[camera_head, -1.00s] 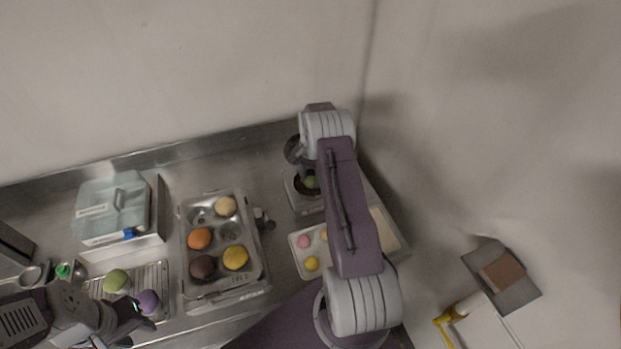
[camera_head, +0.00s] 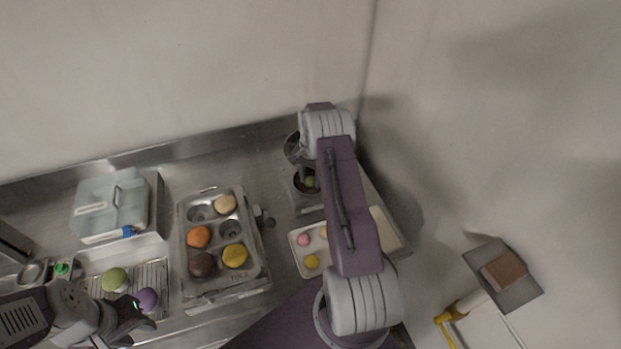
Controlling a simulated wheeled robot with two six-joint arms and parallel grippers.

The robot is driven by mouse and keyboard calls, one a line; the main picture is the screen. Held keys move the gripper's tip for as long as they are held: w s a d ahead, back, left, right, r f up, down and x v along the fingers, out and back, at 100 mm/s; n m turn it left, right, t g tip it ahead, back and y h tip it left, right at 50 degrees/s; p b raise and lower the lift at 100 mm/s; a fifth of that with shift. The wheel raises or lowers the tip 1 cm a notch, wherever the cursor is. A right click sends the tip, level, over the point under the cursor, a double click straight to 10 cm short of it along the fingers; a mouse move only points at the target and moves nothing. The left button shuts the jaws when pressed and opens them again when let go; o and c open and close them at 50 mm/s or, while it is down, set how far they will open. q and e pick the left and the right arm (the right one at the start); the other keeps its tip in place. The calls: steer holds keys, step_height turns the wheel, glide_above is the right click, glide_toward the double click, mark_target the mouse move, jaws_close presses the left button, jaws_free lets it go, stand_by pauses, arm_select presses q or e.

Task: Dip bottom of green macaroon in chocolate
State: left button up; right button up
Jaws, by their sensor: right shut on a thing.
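A small green macaroon (camera_head: 309,182) shows at the dark chocolate (camera_head: 300,187) in the square metal container (camera_head: 303,203) at the back right. My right gripper (camera_head: 303,174) is shut on this macaroon, over the container; my arm hides much of it. Whether the macaroon's bottom touches the chocolate cannot be told. Another green macaroon (camera_head: 114,279) and a purple one (camera_head: 146,299) lie on a wire rack (camera_head: 155,272) at the left. My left gripper (camera_head: 140,322) is beside the purple macaroon; its fingers are too small and dark to read.
A metal muffin tray (camera_head: 186,240) holds several coloured macaroons in the middle. A light tray (camera_head: 296,250) with small pink and yellow pieces lies partly under my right arm. A lidded clear box (camera_head: 108,205) stands at the back left.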

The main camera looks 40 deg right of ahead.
steer(key=shift+r, duration=0.15)
stand_by(0.4)
steer(key=shift+r+p, duration=1.15)
steer(key=shift+r, duration=0.45)
step_height(320, 180, up, 6)
steer(key=p, duration=0.4)
stand_by(0.7)
